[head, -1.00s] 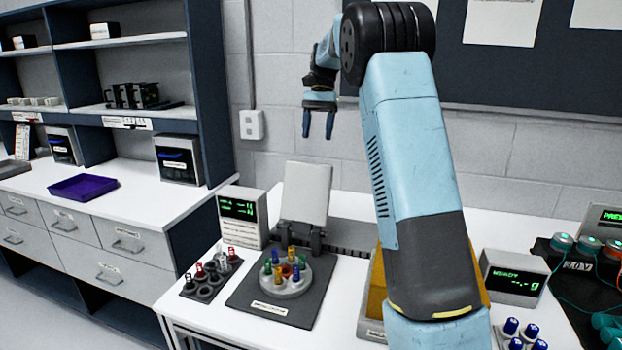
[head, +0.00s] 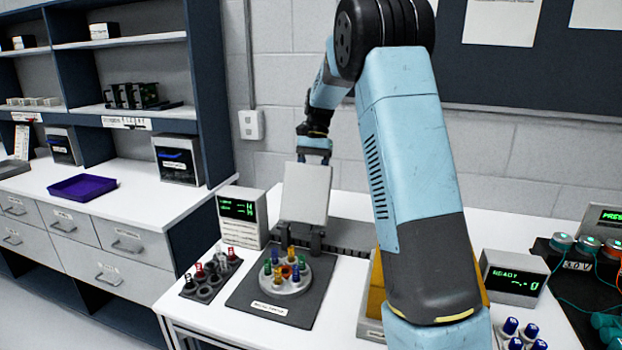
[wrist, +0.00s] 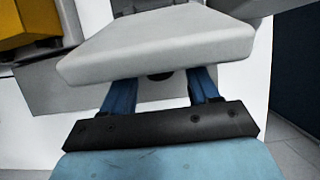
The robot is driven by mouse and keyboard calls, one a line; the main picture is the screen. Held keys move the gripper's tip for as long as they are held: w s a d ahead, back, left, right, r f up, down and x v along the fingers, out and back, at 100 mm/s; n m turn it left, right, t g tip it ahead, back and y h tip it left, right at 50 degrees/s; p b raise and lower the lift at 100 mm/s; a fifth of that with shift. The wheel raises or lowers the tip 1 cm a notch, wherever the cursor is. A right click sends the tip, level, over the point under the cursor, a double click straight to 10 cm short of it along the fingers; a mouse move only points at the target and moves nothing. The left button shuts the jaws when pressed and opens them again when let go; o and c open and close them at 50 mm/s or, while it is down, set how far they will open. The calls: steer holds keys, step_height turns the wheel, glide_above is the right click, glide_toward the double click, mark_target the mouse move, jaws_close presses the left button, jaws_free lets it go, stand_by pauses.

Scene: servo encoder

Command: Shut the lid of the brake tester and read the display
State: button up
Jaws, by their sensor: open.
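The brake tester is a dark base plate (head: 245,294) with a round grey holder (head: 288,280) carrying several coloured pieces. Its pale grey lid (head: 305,194) stands raised and open on a dark hinge at the back. The grey display box (head: 243,211) with green digits stands behind and left of the base; its digits are too small to read surely. My gripper (head: 314,158) is open and points down behind the lid's top edge. In the wrist view the lid (wrist: 160,45) spans across the blue fingers (wrist: 160,92) and hides their tips; I cannot tell whether they touch it.
A yellow block (head: 377,285) is partly hidden behind my arm. Right of it stand another display box (head: 514,277) and several blue-capped pieces. A purple tray (head: 82,187) lies on the left counter.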

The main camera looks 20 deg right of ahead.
steer(key=shift+s+a+f, duration=0.1)
steer(key=shift+s+f, duration=0.05)
steer(key=shift+f, duration=0.25)
jaws_close()
stand_by(0.4)
